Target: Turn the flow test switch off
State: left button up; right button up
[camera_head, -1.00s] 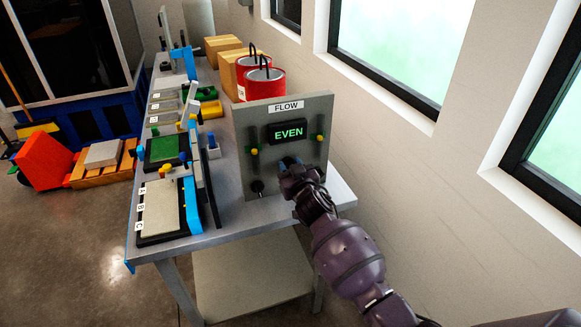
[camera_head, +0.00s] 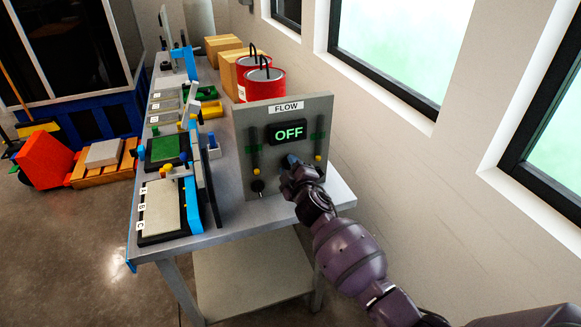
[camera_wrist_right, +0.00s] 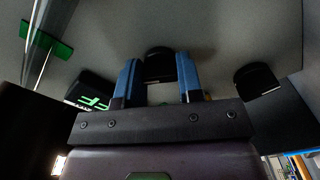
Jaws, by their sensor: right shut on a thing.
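The grey flow panel (camera_head: 287,112) stands upright at the near end of the bench, labelled FLOW. Its display (camera_head: 288,132) reads OFF in green, and part of it shows at the left of the wrist view (camera_wrist_right: 90,102). My right gripper (camera_head: 291,162) is at the panel's lower middle and hides the switch there in the head view. In the wrist view its blue fingers are shut on a black switch knob (camera_wrist_right: 159,63). A second black knob (camera_head: 257,186) is free at the panel's lower left. My left gripper is not in view.
Left of the panel are a tray labelled A, B, C (camera_head: 160,208) and a green pad (camera_head: 165,150). Red cans (camera_head: 264,84) stand behind. A windowed wall is at right.

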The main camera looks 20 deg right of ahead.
jog(key=shift+n, duration=3.2)
jog(key=o, duration=0.9)
jog(key=shift+o, duration=0.2)
